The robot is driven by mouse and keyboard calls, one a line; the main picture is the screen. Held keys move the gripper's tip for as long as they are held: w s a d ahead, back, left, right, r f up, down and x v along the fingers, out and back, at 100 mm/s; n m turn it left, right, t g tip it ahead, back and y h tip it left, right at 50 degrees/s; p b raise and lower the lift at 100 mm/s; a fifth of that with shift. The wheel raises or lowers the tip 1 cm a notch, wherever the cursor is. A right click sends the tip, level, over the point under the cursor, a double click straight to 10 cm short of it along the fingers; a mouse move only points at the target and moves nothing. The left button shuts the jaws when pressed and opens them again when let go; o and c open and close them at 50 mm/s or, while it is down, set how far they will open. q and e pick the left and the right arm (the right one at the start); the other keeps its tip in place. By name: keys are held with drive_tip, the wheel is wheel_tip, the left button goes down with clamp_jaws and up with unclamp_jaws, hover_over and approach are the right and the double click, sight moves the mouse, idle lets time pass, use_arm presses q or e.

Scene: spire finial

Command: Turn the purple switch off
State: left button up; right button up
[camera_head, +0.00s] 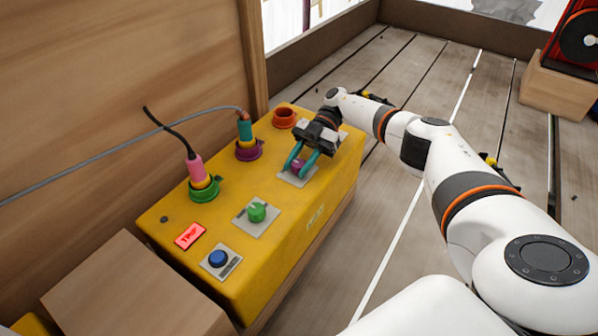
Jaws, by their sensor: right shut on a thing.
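The purple switch (298,166) is a small knob on a pale plate, on the top of the yellow box (290,232) near its right side. My right gripper (301,160) reaches down over it, with its two teal fingers on either side, shut on the knob. The fingers and gripper body hide part of the switch, and I cannot tell which way it points. My left gripper does not show.
A green knob (257,211), a blue button (218,259) and a lit red sign (189,236) are on the same box. Cabled plugs sit in the green socket (205,190) and purple socket (248,151). An orange socket (285,118) is empty. A wooden block (128,290) stands front left.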

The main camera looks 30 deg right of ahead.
drive_tip(key=shift+n+g+b, duration=0.3)
drive_tip(key=shift+g+b, duration=0.05)
drive_tip(key=shift+g, duration=0.05)
drive_tip(key=o, duration=1)
drive_tip(key=shift+c, duration=0.2)
